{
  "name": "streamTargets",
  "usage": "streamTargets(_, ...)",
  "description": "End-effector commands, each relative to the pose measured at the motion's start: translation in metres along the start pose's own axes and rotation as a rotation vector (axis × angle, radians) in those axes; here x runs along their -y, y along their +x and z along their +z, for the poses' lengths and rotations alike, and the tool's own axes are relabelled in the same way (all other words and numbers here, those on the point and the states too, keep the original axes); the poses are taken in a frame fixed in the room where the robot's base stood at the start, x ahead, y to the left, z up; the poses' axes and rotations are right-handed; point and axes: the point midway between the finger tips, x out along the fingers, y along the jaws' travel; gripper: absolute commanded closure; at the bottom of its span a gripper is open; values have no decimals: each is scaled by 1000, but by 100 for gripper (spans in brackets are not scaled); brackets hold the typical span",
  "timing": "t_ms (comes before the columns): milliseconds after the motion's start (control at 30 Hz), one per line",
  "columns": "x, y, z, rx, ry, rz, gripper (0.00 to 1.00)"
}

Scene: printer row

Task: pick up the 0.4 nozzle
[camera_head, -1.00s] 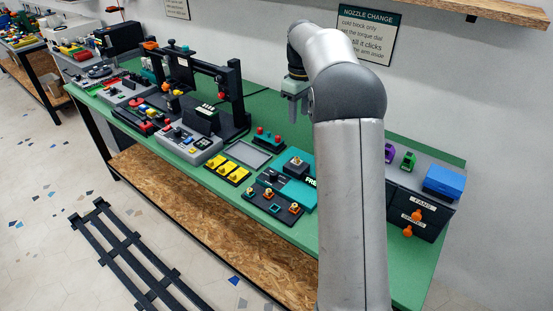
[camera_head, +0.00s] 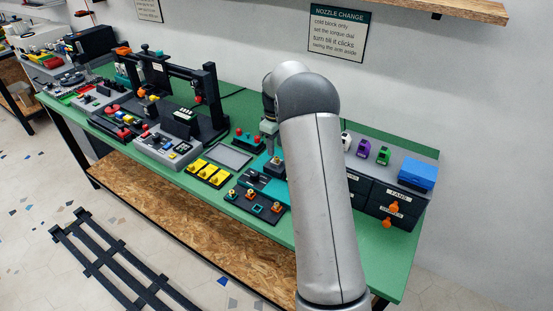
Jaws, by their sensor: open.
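A dark nozzle tray (camera_head: 240,202) lies near the front edge of the green bench. Several small brass-and-orange nozzle pieces stand on it, one at its left (camera_head: 232,194), one at its back (camera_head: 250,194) and one at its right (camera_head: 275,208). No size marks are readable, so I cannot tell which is the 0.4 nozzle. My gripper (camera_head: 269,140) points down behind the tray, above a teal block (camera_head: 272,184), apart from the nozzles. Its jaws are open and nothing shows between them. My forearm hides the bench to the right of the tray.
Red-knobbed teal parts (camera_head: 248,139) stand behind. A black printer frame (camera_head: 212,95) rises at left. A drawer unit with a blue box (camera_head: 417,173) stands right.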

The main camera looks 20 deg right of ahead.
Motion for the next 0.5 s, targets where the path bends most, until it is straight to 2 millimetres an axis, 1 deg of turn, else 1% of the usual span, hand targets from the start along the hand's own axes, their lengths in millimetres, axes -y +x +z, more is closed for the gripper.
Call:
streamTargets(200,-1,31,4,3,-1,-4,58)
streamTargets(300,-1,42,4,2,-1,-2,58)
streamTargets(400,-1,47,4,2,-1,-2,58)
streamTargets(500,-1,47,3,1,-1,-1,58)
